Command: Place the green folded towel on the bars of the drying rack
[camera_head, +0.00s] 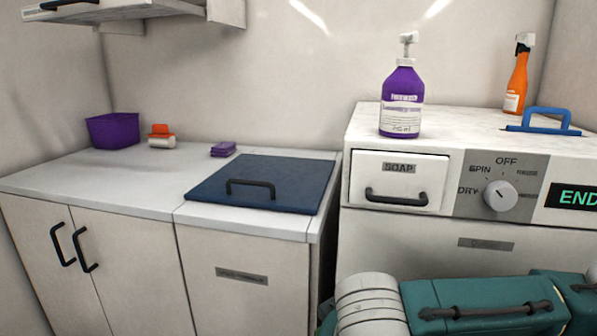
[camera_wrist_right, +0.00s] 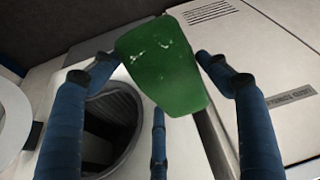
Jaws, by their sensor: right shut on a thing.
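The green folded towel (camera_wrist_right: 165,65) is in the right wrist view, held between the blue fingers of my right gripper (camera_wrist_right: 158,72). The gripper is shut on it, and the towel hangs clear in front of a white machine front. In the head view my right arm crosses the lower right, but its gripper and the towel cannot be made out there. My left gripper is in neither view. I cannot make out the drying rack for certain; a wall-mounted fixture (camera_head: 130,10) at the top left of the head view is cut off by the frame.
A dark round opening (camera_wrist_right: 108,125) shows beside the towel. A purple soap bottle (camera_head: 401,100), an orange spray bottle (camera_head: 517,80) and a blue handled tool (camera_head: 546,121) stand on the machine (camera_head: 450,130). The counter (camera_head: 110,180) holds a purple bin (camera_head: 113,131) and a blue handled lid (camera_head: 262,178).

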